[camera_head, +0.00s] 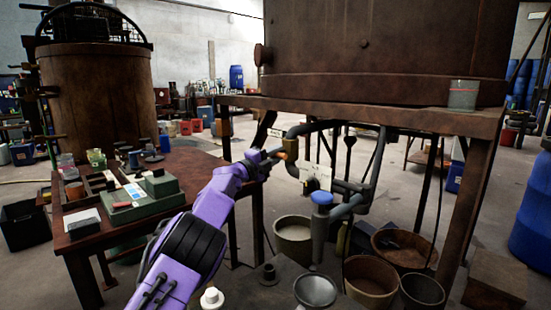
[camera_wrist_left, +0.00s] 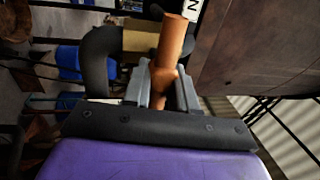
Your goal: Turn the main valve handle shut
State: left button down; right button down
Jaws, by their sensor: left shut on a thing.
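The main valve handle (camera_head: 279,153) is a small orange bar on the grey pipework under the big rusty vat. In the left wrist view the orange handle (camera_wrist_left: 168,50) runs upward from between the fingers. My left gripper (camera_wrist_left: 160,88) is shut on it, with one grey finger on each side. In the head view my left gripper (camera_head: 268,160) reaches the handle from the left, and the purple arm hides part of the area below. A brass-coloured valve body (camera_wrist_left: 142,38) and a dark bent pipe (camera_wrist_left: 97,60) are just behind the handle. My right gripper is not in view.
A blue-capped valve (camera_head: 322,198) sits on the lower pipe above a grey funnel (camera_head: 316,290). Several buckets stand beneath the vat (camera_head: 380,45). White labels (camera_head: 316,177) hang by the pipes. A bench (camera_head: 185,165) with boxes stands left of my arm.

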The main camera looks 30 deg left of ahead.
pick_arm(q)
jog(key=shift+f, duration=0.3)
jog(key=c, duration=1)
grip_release()
jog(key=shift+r, duration=0.1)
jog(key=b+v, duration=0.1)
jog(key=v, duration=0.9)
jog(key=shift+s+a+b, duration=0.15)
jog(key=shift+s+b, duration=0.05)
jog(key=shift+b, duration=0.2)
